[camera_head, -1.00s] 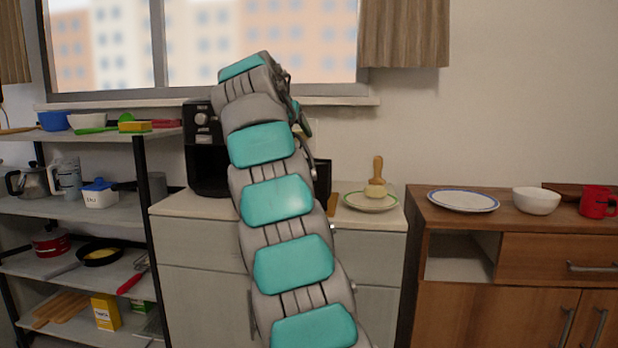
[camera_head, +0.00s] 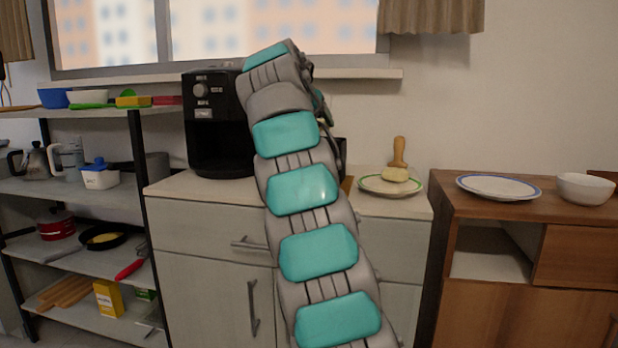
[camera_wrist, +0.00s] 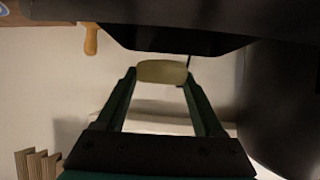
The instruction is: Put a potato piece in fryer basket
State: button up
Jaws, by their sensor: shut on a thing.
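My gripper (camera_wrist: 160,78) is shut on a pale yellow potato piece (camera_wrist: 162,71) in the wrist view, held between its fingertips. In the head view my arm hides most of the gripper and the held piece. A black fryer (camera_head: 213,130) with a round knob stands on the counter, left of my arm. I cannot make out its basket there. Large dark surfaces (camera_wrist: 230,20) fill the top and right of the wrist view, close beyond the held piece; I cannot tell which part they are. Another pale piece (camera_head: 395,174) lies on a green-rimmed plate (camera_head: 372,189).
A wooden-handled tool (camera_head: 399,152) stands at the plate. A dark object on the counter is partly hidden behind my arm. A shelf rack (camera_head: 140,200) with cookware stands left. A wooden cabinet (camera_head: 445,195) at right holds a blue-rimmed plate (camera_head: 499,188) and white bowl (camera_head: 585,188).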

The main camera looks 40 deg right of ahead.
jog(key=shift+f, duration=0.55)
jog(key=o, duration=1.4)
jog(key=shift+r, duration=0.1)
jog(key=v, duration=0.8)
